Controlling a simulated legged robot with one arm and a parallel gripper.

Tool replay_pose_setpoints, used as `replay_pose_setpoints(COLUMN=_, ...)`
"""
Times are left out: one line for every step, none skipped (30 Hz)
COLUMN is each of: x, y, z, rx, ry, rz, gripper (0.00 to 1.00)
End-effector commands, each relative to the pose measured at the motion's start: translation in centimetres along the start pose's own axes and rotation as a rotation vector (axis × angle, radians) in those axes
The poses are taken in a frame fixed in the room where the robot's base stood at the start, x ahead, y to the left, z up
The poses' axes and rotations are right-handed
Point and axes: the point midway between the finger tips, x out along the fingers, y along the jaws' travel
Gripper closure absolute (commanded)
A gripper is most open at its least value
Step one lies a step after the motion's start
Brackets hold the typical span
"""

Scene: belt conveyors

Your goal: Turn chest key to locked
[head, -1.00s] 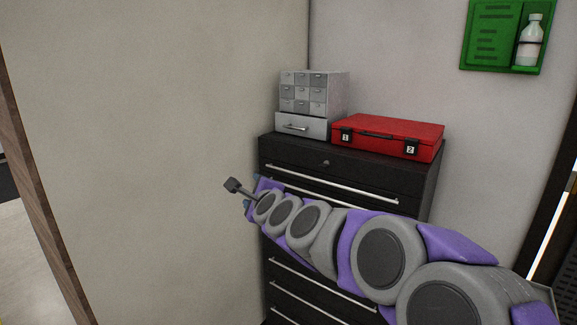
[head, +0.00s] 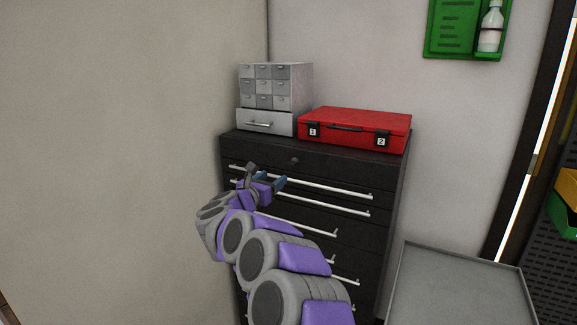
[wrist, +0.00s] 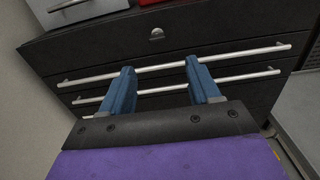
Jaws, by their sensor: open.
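The black drawer chest (head: 330,165) stands against the wall in the head view. Its key lock (head: 294,160) is a small round metal piece at the top centre of its front. In the wrist view the lock (wrist: 157,34) shows above the top drawer handle, past the fingertips; which way it is turned is too small to tell. My gripper (head: 268,180) is in front of the upper drawers, lower and left of the lock in the head view. In the wrist view its two blue fingers (wrist: 160,78) are apart with nothing between them.
A grey small-drawer cabinet (head: 289,92) and a red case (head: 355,128) stand on the chest. Long bar handles (head: 330,188) stick out from the drawers. A grey flat surface (head: 450,290) lies to the right, and a beige wall (head: 120,150) to the left.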

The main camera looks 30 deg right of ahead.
Motion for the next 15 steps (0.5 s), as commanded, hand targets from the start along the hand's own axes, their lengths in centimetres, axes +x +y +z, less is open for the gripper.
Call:
replay_pose_setpoints(x=0.9, y=0.0, z=-0.2, rx=-0.004, ry=-0.002, rz=-0.004, gripper=0.38)
replay_pose_setpoints(x=1.4, y=0.0, z=-0.2, rx=-0.005, ry=-0.002, rz=-0.004, gripper=0.38)
replay_pose_setpoints(x=2.0, y=0.1, z=-0.1, rx=-0.005, ry=-0.003, rz=-0.002, gripper=0.38)
replay_pose_setpoints(x=2.5, y=0.1, z=0.0, rx=-0.004, ry=-0.005, rz=-0.001, gripper=0.38)
replay_pose_setpoints(x=3.0, y=0.1, z=0.0, rx=-0.003, ry=-0.005, rz=-0.002, gripper=0.38)
replay_pose_setpoints(x=3.5, y=0.1, z=0.0, rx=-0.004, ry=-0.003, rz=-0.003, gripper=0.38)
replay_pose_setpoints(x=4.0, y=0.1, z=-0.1, rx=-0.005, ry=-0.003, rz=-0.003, gripper=0.38)
replay_pose_setpoints(x=4.5, y=0.1, z=-0.2, rx=-0.006, ry=-0.002, rz=-0.002, gripper=0.38)
replay_pose_setpoints(x=5.2, y=0.1, z=-0.1, rx=-0.006, ry=-0.003, rz=0.0, gripper=0.38)
replay_pose_setpoints(x=5.7, y=0.0, z=-0.1, rx=-0.004, ry=-0.003, rz=-0.001, gripper=0.38)
replay_pose_setpoints(x=6.2, y=0.0, z=-0.1, rx=-0.003, ry=-0.002, rz=-0.002, gripper=0.38)
replay_pose_setpoints(x=6.7, y=0.0, z=-0.1, rx=-0.004, ry=-0.001, rz=-0.002, gripper=0.38)
replay_pose_setpoints(x=7.1, y=0.0, z=-0.1, rx=-0.005, ry=-0.001, rz=-0.002, gripper=0.38)
replay_pose_setpoints(x=7.6, y=0.0, z=-0.1, rx=-0.005, ry=-0.001, rz=-0.001, gripper=0.38)
replay_pose_setpoints(x=8.2, y=0.0, z=-0.1, rx=-0.004, ry=-0.001, rz=-0.001, gripper=0.38)
